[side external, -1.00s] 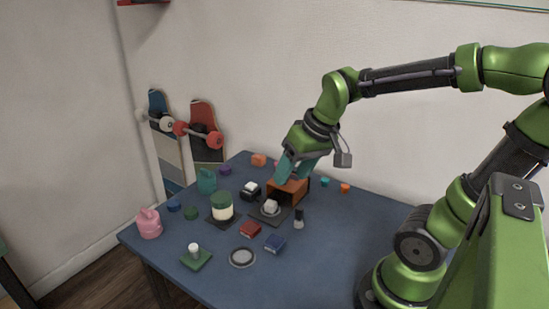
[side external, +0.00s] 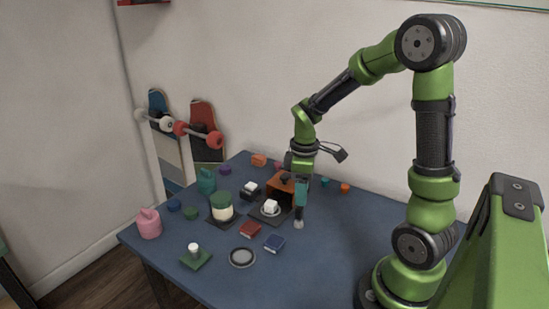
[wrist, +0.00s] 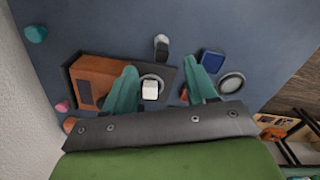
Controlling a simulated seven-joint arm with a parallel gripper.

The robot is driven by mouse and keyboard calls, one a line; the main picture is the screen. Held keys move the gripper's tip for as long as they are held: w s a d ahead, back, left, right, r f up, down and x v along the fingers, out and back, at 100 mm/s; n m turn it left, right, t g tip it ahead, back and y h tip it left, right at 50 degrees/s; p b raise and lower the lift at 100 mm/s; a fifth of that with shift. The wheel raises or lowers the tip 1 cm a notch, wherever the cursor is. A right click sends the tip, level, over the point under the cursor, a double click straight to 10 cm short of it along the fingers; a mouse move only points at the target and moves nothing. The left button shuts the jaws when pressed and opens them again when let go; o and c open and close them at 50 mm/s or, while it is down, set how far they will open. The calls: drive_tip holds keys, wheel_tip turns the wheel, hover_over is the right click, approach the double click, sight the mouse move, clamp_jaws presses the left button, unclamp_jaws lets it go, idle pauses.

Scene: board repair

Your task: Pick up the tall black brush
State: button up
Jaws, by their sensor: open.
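The brush (side external: 299,223) stands upright on the blue table, with a dark top and a pale grey lower end. In the side view my gripper (side external: 300,200) points down just above it, and the teal fingers partly cover its top. In the wrist view the brush (wrist: 161,44) shows ahead of the two teal fingertips, roughly midway between them sideways. My gripper (wrist: 161,70) is open, with nothing held between its fingers. I cannot tell whether a finger touches the brush.
An orange box (wrist: 89,81) stands close beside the left finger. A white block (wrist: 150,89) on a round dish lies between the fingers in the wrist view. A blue box (side external: 274,243), red box (side external: 250,229) and grey ring (side external: 243,258) lie nearby. The table's right front is clear.

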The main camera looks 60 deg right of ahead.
sight(299, 220)
wheel_tip(299, 220, down, 8)
drive_tip(key=shift+w+a+f, duration=0.1)
drive_tip(key=shift+a+f, duration=0.05)
clamp_jaws()
idle(0.6)
